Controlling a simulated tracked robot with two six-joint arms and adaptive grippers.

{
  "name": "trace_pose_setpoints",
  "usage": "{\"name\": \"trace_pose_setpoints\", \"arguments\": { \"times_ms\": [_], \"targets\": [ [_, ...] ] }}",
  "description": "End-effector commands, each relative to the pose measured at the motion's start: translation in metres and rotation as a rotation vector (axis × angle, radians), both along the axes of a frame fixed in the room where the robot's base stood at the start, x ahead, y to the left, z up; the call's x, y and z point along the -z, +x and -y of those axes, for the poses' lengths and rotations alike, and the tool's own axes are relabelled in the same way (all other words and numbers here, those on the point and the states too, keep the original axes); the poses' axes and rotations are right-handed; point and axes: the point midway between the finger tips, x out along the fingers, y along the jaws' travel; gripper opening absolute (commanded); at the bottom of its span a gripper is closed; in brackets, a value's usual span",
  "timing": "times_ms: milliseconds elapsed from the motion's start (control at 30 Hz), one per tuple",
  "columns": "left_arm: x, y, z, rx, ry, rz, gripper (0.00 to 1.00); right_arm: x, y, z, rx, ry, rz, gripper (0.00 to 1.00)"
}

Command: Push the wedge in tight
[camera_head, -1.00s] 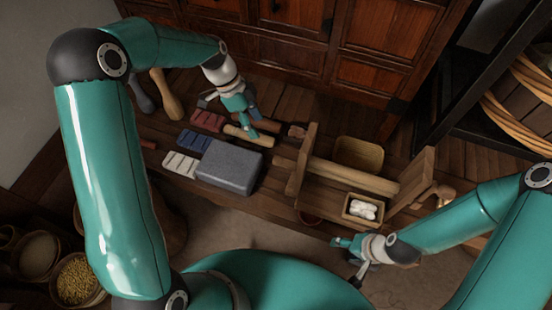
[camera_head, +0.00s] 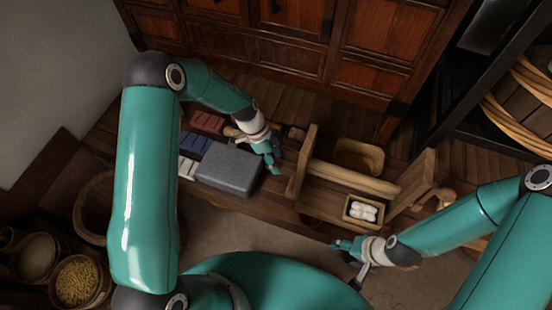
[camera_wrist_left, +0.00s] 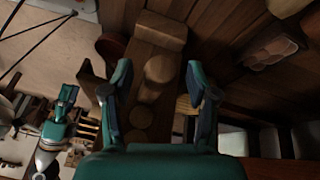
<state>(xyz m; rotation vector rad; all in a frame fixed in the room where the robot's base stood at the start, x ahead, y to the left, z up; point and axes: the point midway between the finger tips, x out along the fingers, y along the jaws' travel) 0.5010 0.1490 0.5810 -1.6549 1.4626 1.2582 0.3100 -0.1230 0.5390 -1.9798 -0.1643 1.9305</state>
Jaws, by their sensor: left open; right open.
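My left gripper (camera_head: 272,163) is open beside the left upright board (camera_head: 301,160) of the wooden frame, just right of the grey block. In the left wrist view its two fingers (camera_wrist_left: 158,85) stand apart, with a wooden piece with round ends (camera_wrist_left: 160,68) beyond and between them. Nothing is visibly gripped. I cannot clearly pick out the wedge; a small brown block (camera_head: 296,132) lies behind the upright board. A pale wooden beam (camera_head: 355,178) runs from that board towards the right one. My right gripper (camera_head: 350,250) is open and empty in front of the bench.
The grey block (camera_head: 229,168) and red (camera_head: 207,122) and blue (camera_head: 195,143) pieces lie left of the frame. A small box with white lumps (camera_head: 362,210) and a tan basket (camera_head: 358,155) stand near the beam. Baskets (camera_head: 76,282) are at the lower left.

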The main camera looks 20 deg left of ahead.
Motion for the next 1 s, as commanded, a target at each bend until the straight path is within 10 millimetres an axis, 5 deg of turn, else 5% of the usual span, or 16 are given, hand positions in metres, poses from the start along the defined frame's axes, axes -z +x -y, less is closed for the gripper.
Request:
{"name": "trace_pose_setpoints", "arguments": {
  "times_ms": [233,600,867,1000],
  "targets": [
    [0.0,0.0,0.001,0.002,0.0,0.001,0.59,0.0,0.0,0.0,0.0,0.0,0.0,0.65],
    [0.0,0.001,0.001,0.001,0.0,0.001,0.0,0.0,0.0,0.0,0.0,0.0,0.0,0.65],
    [0.001,0.001,0.003,0.001,0.0,0.003,0.0,0.002,0.0,0.0,0.0,0.0,0.0,0.65],
    [0.004,0.001,0.021,0.004,0.0,0.004,0.0,0.013,0.0,0.0,0.0,0.0,0.0,0.65]
  ]
}}
